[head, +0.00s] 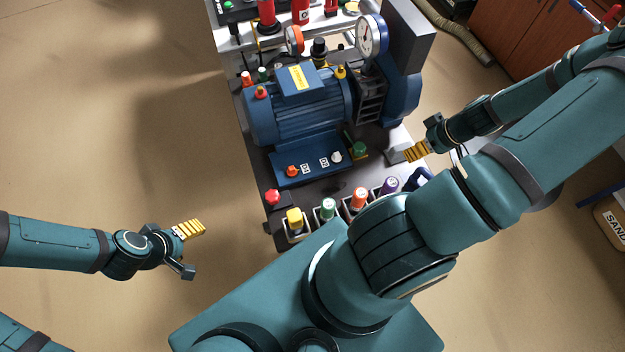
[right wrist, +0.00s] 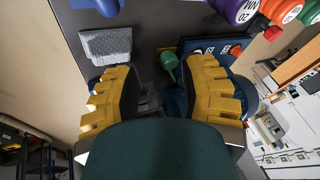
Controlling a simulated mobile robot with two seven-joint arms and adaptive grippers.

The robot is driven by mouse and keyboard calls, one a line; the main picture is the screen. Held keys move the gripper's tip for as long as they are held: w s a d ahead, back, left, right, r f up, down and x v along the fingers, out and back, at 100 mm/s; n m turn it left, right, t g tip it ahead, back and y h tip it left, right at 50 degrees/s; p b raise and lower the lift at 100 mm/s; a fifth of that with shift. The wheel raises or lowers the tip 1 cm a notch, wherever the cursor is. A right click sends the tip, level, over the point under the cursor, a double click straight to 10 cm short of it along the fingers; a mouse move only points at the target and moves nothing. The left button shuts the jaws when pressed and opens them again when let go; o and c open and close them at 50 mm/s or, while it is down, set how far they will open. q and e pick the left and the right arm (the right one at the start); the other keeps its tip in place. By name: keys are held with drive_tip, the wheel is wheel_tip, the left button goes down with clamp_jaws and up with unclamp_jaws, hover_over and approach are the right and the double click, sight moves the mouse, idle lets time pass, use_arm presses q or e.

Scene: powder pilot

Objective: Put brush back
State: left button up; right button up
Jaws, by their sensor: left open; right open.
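I cannot make out a brush for certain in either view. My right gripper (head: 416,151) is open over the right side of the machine's base, beside a light grey block (head: 397,155). In the right wrist view, its two yellow fingers (right wrist: 160,85) are spread apart with nothing held between them. A green knob (right wrist: 168,64) shows beyond the gap, and the textured grey block (right wrist: 107,45) lies to the upper left. My left gripper (head: 195,249) is open and empty over bare floor, left of the bench. My right arm hides part of the bench's front right corner.
A blue motor (head: 300,105) with a dial gauge (head: 370,36) fills the bench middle. Along the front edge, a rack holds a yellow-capped item (head: 295,219), a green one (head: 328,208), an orange one (head: 359,197) and a purple one (head: 389,186). The left floor is clear.

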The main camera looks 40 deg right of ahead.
drive_tip(key=shift+m+g+y, duration=0.5)
drive_tip(key=shift+g, duration=0.2)
drive_tip(key=w+a+f, duration=0.1)
drive_tip(key=w+a, duration=0.3)
drive_tip(key=a, duration=0.1)
drive_tip(key=w+a+f, duration=0.1)
drive_tip(key=w+a, duration=0.4)
drive_tip(key=a, duration=0.1)
drive_tip(key=w+a+f, duration=0.1)
drive_tip(key=w+a, duration=0.4)
drive_tip(key=a, duration=0.1)
drive_tip(key=shift+a+f, duration=0.25)
drive_tip(key=shift+m+g, duration=0.3)
drive_tip(key=a, duration=0.6)
drive_tip(key=w+a, duration=0.1)
drive_tip(key=a, duration=1.2)
drive_tip(key=shift+w+a+r, duration=0.1)
drive_tip(key=shift+w+a, duration=0.15)
drive_tip(key=shift+w, duration=0.1)
drive_tip(key=shift+s+a+h, duration=0.1)
drive_tip(key=shift+a+h, duration=0.2)
drive_tip(key=shift+a, duration=0.1)
drive_tip(key=shift+a, duration=0.1)
